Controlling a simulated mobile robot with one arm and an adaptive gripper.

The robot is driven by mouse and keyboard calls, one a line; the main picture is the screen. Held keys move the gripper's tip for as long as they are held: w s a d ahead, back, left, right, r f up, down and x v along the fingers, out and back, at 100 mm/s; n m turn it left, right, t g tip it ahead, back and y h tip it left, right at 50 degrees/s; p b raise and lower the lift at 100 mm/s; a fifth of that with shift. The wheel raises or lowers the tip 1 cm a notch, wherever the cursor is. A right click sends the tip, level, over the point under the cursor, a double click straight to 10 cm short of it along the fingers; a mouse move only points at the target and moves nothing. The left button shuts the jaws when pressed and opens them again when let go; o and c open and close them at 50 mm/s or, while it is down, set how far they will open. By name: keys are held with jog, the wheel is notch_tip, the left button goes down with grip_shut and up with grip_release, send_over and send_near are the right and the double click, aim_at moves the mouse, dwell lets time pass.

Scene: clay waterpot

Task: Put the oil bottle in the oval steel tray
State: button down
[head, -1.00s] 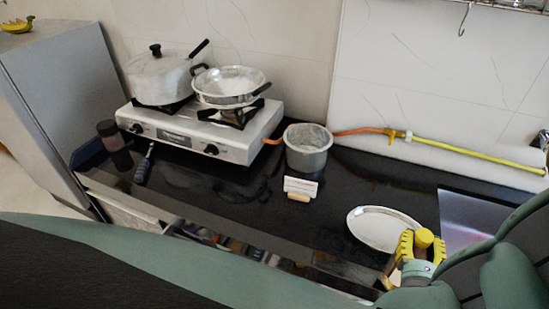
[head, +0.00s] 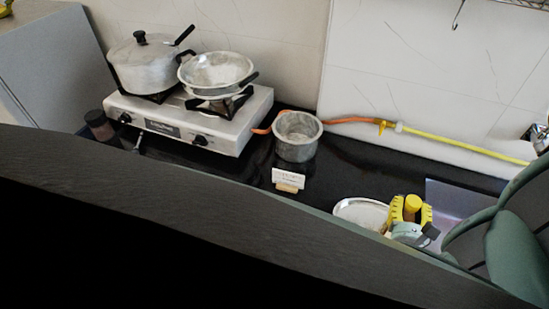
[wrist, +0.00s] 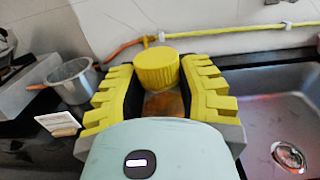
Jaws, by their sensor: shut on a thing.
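The oil bottle has a ribbed yellow cap and an amber body (wrist: 163,104); its cap also shows in the head view (head: 412,202). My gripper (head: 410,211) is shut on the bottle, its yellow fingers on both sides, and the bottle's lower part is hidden. The oval steel tray (head: 352,211) lies on the dark counter just left of my gripper in the head view. Its right side is hidden behind the gripper and its near edge by a dark shape. I cannot make out the tray in the wrist view.
A steel pot (head: 298,137) stands behind a small white card (head: 289,177) on a wooden block. A stove (head: 190,118) holds a lidded pot (head: 150,65) and a pan (head: 215,72). A steel sink (wrist: 277,115) lies right of my gripper. A yellow-orange hose (head: 450,144) runs along the wall.

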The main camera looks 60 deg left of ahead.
jog(key=w+a+f+b, duration=0.2)
jog(key=w+f+b, duration=0.1)
jog(key=w, duration=0.4)
jog(key=shift+a+f, duration=0.15)
jog(key=shift+f, duration=0.45)
jog(key=shift+w+b, duration=0.1)
jog(key=shift+b, duration=0.2)
jog(key=shift+f, duration=0.15)
jog(key=c, duration=0.7)
grip_release()
jog(key=shift+o, duration=0.2)
